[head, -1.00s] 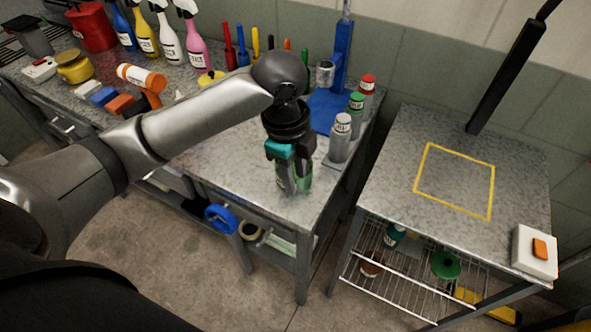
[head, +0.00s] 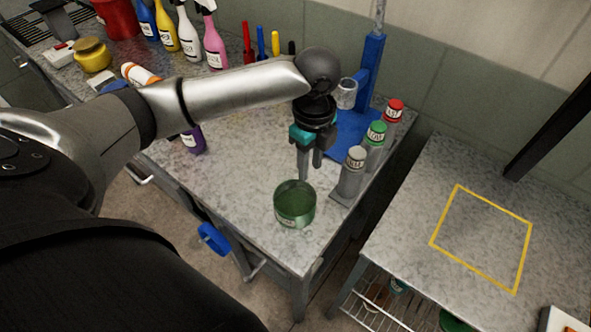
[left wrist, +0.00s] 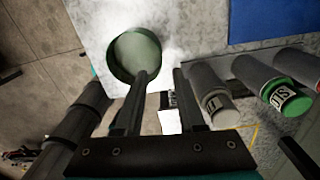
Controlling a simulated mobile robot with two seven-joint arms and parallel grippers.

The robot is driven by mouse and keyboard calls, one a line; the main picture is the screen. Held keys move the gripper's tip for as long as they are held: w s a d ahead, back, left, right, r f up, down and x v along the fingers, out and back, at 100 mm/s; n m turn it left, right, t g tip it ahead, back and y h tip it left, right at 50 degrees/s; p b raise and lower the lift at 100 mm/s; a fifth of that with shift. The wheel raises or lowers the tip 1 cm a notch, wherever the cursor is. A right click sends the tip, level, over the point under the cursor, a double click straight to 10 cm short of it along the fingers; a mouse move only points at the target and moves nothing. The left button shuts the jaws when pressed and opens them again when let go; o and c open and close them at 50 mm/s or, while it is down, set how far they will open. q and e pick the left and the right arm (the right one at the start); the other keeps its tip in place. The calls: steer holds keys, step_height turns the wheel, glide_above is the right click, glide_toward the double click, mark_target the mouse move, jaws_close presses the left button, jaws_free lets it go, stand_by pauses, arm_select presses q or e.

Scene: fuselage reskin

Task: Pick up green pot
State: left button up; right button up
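The green pot (head: 295,205) stands upright and open-topped on the grey workbench, near its front corner. My left gripper (head: 310,172) points down just behind the pot's far rim in the head view. Its two fingers are apart with nothing between them. In the left wrist view the pot (left wrist: 134,56) shows beyond the left finger, whose tip overlaps the rim in the picture. The gap between the left gripper's fingers (left wrist: 160,76) shows bench surface. I cannot tell whether a finger touches the pot. My right gripper is not in view.
Grey bottles with grey, green and red caps (head: 353,172) stand close to the right of the gripper. A blue stand (head: 369,75) is behind. A purple item (head: 193,140) is left. A second table (head: 400,225) has a yellow-outlined square (head: 482,238).

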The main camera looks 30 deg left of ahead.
mark_target(308, 185)
arm_select(q)
step_height(308, 185, down, 8)
steer(key=shift+a+b, duration=0.1)
steer(key=shift+b, duration=0.3)
steer(key=shift+w, duration=0.1)
jaws_close()
steer(key=shift+r, duration=0.15)
stand_by(1.2)
